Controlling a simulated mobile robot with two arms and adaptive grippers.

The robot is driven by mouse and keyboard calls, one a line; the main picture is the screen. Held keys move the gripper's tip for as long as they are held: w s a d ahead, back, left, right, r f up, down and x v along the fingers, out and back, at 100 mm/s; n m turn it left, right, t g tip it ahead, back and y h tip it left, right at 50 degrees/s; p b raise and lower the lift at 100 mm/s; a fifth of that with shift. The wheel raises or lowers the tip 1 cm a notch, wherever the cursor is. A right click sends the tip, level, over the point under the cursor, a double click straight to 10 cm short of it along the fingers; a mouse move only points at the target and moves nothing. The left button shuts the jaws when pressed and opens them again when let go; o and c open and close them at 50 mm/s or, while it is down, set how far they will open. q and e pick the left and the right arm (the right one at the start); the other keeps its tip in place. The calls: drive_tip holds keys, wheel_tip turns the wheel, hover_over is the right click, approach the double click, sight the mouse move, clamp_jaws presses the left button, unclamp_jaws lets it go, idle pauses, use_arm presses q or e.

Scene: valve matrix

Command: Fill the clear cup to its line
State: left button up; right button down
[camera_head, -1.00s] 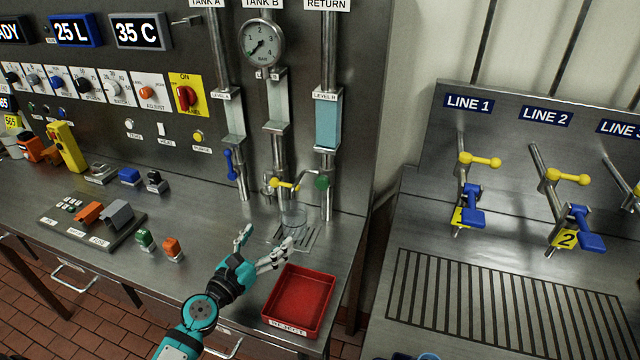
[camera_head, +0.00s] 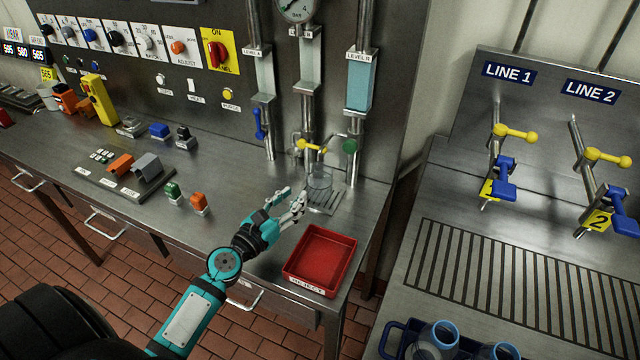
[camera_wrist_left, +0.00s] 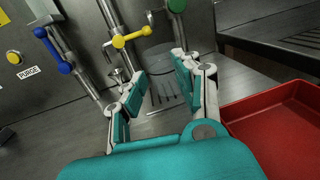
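The clear cup (camera_head: 319,184) stands upright on the small drain grate (camera_head: 325,203) under the tap with the yellow handle (camera_head: 311,146). My right gripper is not in view.
A red reject tray (camera_head: 320,259) sits right of my left gripper, at the bench's front edge. A blue lever (camera_head: 259,124) and a green knob (camera_head: 349,146) flank the yellow handle. A blue crate with cups (camera_head: 391,341) is at lower right.

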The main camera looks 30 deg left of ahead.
use_arm(q)
clamp_jaws()
idle(1.2)
